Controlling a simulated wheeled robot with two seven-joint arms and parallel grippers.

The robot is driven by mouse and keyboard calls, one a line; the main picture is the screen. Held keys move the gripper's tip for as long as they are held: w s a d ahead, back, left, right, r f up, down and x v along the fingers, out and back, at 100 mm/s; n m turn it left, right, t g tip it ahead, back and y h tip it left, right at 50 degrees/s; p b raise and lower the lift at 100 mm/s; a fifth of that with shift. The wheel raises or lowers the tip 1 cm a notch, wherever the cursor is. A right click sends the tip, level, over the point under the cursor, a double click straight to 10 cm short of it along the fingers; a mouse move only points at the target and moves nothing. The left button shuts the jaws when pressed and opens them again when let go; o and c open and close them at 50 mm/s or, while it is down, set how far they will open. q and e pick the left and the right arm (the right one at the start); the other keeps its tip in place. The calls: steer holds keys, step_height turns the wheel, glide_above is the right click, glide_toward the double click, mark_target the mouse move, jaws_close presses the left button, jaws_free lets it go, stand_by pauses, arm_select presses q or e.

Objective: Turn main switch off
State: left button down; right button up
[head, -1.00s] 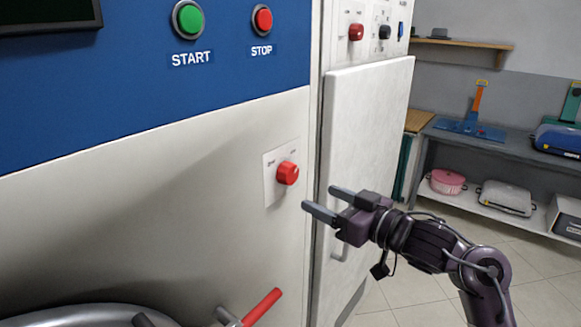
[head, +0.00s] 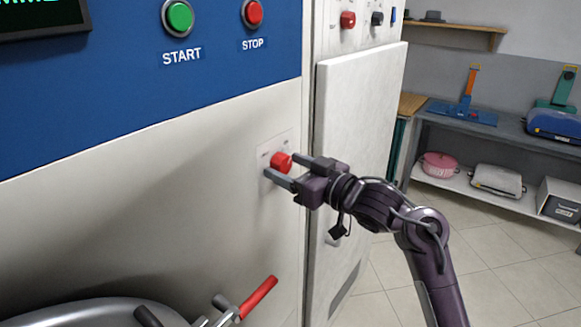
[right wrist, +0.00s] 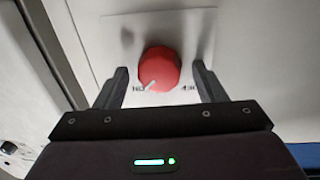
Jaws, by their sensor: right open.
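The main switch is a red rotary knob (head: 281,162) on a light plate (head: 266,150) on the machine's front. In the right wrist view the knob (right wrist: 158,68) shows a white pointer mark aimed at the lower-left label, which looks like an upside-down ON. The label at lower right is blurred. My right gripper (head: 284,168) is open, with one finger on each side of the knob. In the right wrist view gaps show between the fingers and the knob, so it is not gripped. My left gripper is not in view.
Above are the green START button (head: 178,17) and red STOP button (head: 252,13). Below is a red-handled lever (head: 259,297). A pale cabinet door (head: 355,130) stands right of the switch. A shelf table (head: 480,140) stands further right, with clear floor before it.

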steer(key=c, duration=0.9)
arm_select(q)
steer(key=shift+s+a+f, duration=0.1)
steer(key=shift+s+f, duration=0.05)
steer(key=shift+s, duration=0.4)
arm_select(e)
steer(key=shift+c, duration=0.3)
steer(key=shift+f, duration=0.1)
steer(key=n+b, duration=0.3)
steer(key=n, duration=0.1)
steer(key=shift+f, duration=0.2)
steer(key=n+b, duration=0.4)
steer(key=n, duration=0.1)
steer(key=shift+f+n+y+b, duration=0.1)
steer(key=shift+n+y+b, duration=0.3)
steer(key=n+b, duration=0.4)
steer(key=n, duration=0.1)
steer(key=shift+w+n+y, duration=0.1)
steer(key=shift+n+y, duration=0.2)
steer(key=shift+n, duration=0.1)
arm_select(q)
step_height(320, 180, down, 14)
steer(key=b, duration=0.2)
arm_select(e)
steer(key=shift+n+g, duration=0.3)
steer(key=shift+n, duration=1.3)
steer(key=o, duration=1)
steer(key=shift+c, duration=0.2)
